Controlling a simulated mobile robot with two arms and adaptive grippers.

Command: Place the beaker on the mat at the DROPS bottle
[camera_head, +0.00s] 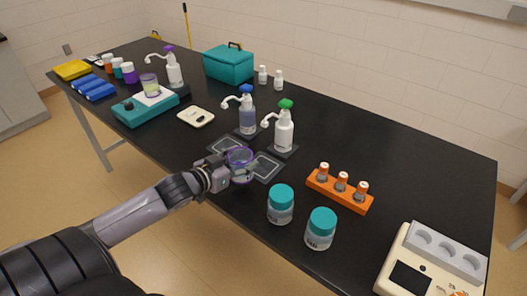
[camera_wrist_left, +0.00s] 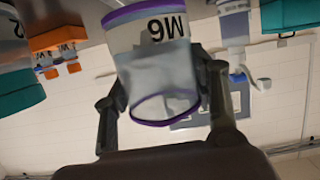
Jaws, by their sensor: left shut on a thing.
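My left gripper (camera_head: 224,173) is shut on a clear beaker (camera_head: 241,166) with a purple rim. In the left wrist view the beaker (camera_wrist_left: 160,70) sits between the two fingers, with dark lettering on its wall. In the head view it is at the two dark outlined mats, the left mat (camera_head: 221,145) and the right mat (camera_head: 267,167); I cannot tell whether it touches either. Behind them stand a blue-topped pump bottle (camera_head: 248,116) and a green-topped pump bottle (camera_head: 284,133). Their labels are too small to read, so I cannot tell which is DROPS. My right gripper is out of view.
Two teal-lidded jars (camera_head: 280,205) stand right of the beaker, near the front edge. An orange rack (camera_head: 338,194) holds small vials behind them. A cream device (camera_head: 410,278) is at front right. A teal device (camera_head: 150,108), a purple-topped bottle (camera_head: 174,74) and a teal box (camera_head: 229,65) are farther left.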

